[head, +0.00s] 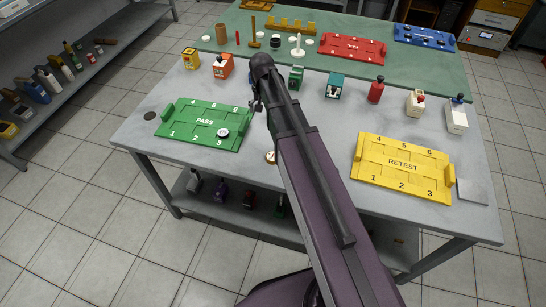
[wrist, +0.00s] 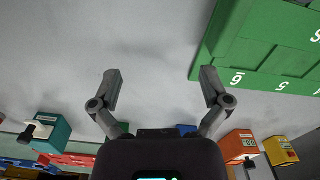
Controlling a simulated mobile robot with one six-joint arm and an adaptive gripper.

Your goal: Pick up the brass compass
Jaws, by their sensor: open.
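A small round brass-rimmed thing, which looks like the brass compass (head: 270,157), lies on the grey table right of the green PASS tray (head: 182,132). My arm partly hides it in the head view, and I do not see it in the wrist view. My gripper (wrist: 161,80) is open and empty, with bare table between its fingers. In the head view my gripper (head: 256,105) is beyond the brass thing, near the tray's right end. The green tray also shows at upper right in the wrist view (wrist: 262,50).
A round dial-like thing (head: 222,133) sits on the green tray. A yellow RETEST tray (head: 403,162) lies at right.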

